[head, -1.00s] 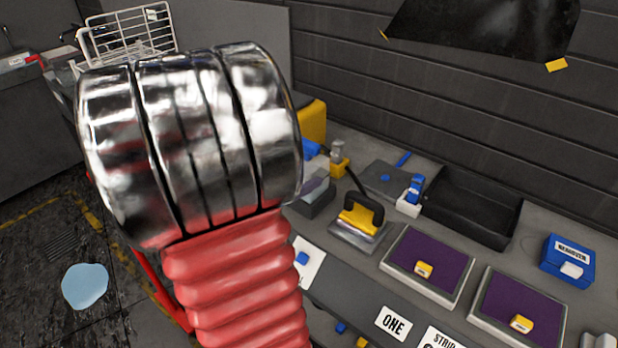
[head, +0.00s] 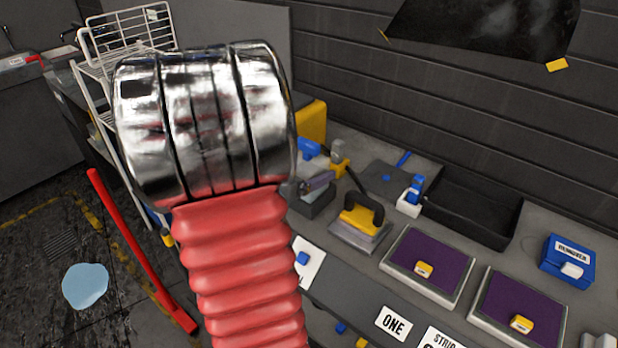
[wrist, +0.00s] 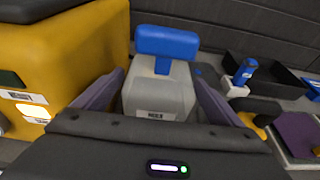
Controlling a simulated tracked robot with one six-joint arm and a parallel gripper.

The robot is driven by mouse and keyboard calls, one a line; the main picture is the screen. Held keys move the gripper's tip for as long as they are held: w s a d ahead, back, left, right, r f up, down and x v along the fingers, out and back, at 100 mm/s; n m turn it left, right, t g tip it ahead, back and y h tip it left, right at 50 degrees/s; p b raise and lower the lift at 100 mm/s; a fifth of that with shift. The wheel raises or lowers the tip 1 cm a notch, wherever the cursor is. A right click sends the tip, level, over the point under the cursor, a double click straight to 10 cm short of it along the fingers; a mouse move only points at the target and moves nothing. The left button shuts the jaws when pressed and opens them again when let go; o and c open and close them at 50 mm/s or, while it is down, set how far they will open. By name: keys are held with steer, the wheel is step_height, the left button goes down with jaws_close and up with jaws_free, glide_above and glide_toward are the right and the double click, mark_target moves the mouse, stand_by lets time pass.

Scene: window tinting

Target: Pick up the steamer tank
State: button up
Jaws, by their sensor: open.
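A grey tank with a blue T-shaped handle, which I take to be the steamer tank, stands between my fingers in the wrist view (wrist: 158,95). Its blue top (head: 308,147) shows just right of my arm in the head view; the rest there is mostly hidden. My gripper (wrist: 160,78) is open, with one purple-grey finger on each side of the tank. I cannot tell whether either finger touches it. The tank's lower part is hidden behind the gripper body.
A large yellow unit (wrist: 65,60) stands close left of the tank. Right of it are a yellow-and-black handled tool (head: 360,218), a black tray (head: 465,210), purple pads (head: 430,262) and a blue box (head: 568,262). A dark wall rises behind the bench.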

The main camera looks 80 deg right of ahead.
mark_target(308, 141)
steer(key=shift+s+d+f, duration=0.1)
steer(key=shift+s+d, duration=0.05)
steer(key=shift+d, duration=0.2)
stand_by(0.3)
steer(key=c, duration=1.5)
steer(key=shift+r, duration=0.2)
step_height(308, 141, up, 10)
steer(key=shift+f, duration=0.15)
